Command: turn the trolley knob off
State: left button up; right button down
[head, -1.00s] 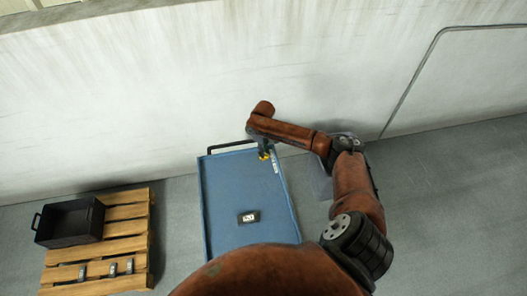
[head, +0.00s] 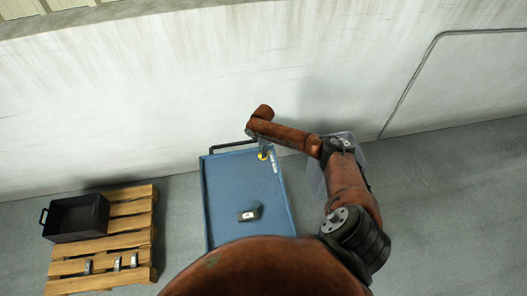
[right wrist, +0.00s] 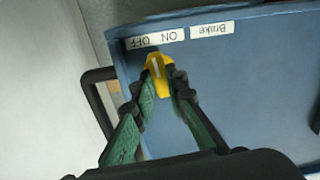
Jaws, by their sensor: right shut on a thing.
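The blue trolley (head: 225,190) stands near the wall, and its corner shows in the right wrist view (right wrist: 245,85). The yellow knob (right wrist: 157,78) sits on its top near a far corner, and is small in the head view (head: 263,156). A white line marks the knob. Upside-down labels reading Brake (right wrist: 212,30) and ON OFF (right wrist: 155,39) lie beyond it. My right gripper (right wrist: 160,82) is shut on the knob, with one green-padded finger on each side. The exact setting of the knob is hard to tell. My left gripper is out of view.
A small dark device (head: 249,214) lies on the trolley top. A black handle (head: 231,146) sticks out at the trolley's wall end. At left, a wooden pallet (head: 130,208) bears a black open box (head: 74,218) and several small metal pieces. A clear bin (head: 316,179) is behind my right arm.

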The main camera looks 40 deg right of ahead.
jog(key=n, duration=0.3)
jog(key=shift+n, duration=2.3)
jog(key=c, duration=1.9)
grip_release()
jog(key=shift+c, duration=0.2)
jog(key=shift+r, duration=0.1)
notch_tip(320, 180, up, 12)
